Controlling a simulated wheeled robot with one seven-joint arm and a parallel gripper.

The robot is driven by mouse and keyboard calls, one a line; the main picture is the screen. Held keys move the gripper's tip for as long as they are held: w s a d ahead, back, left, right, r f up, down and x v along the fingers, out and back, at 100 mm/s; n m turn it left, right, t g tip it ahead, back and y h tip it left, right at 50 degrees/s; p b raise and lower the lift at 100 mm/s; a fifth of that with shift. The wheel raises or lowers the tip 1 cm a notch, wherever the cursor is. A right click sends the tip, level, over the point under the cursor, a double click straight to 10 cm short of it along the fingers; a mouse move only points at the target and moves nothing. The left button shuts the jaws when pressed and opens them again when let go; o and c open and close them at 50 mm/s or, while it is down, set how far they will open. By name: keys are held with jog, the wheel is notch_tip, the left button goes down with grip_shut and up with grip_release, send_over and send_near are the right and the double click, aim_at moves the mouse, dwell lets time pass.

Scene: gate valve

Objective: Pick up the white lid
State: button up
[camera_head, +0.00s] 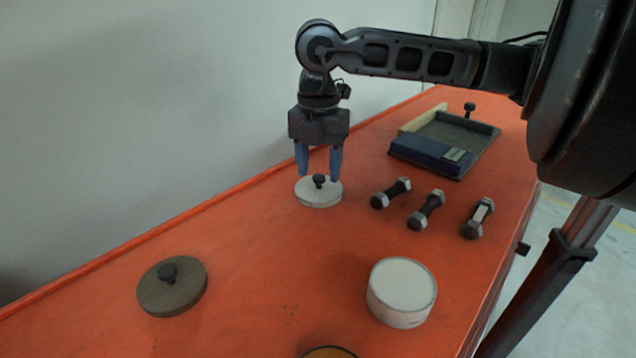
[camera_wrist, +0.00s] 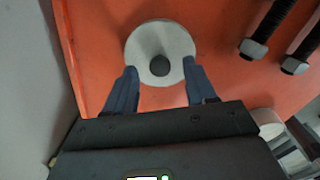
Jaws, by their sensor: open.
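The white lid (camera_head: 310,196) is a flat round disc with a dark knob in its middle. It lies on the orange bench top near the wall side. My gripper (camera_head: 319,178) points down just above it, open, with its two blue fingers apart on either side of the knob. In the wrist view the white lid (camera_wrist: 141,46) lies just beyond the fingertips of my gripper (camera_wrist: 160,72), with its dark knob between the two fingers. The fingers do not appear to touch the knob.
Several dark bolts with light ends, one of them the bolt (camera_head: 426,210), lie to the right. A grey-brown lid (camera_head: 185,294) with a dark knob is at the front left. A white round container (camera_head: 402,290) is at the front. A tray (camera_head: 470,135) is behind.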

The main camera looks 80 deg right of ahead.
jog(key=shift+f, duration=0.7)
jog(key=shift+c, duration=0.3)
grip_shut()
jog(key=shift+r, duration=0.25)
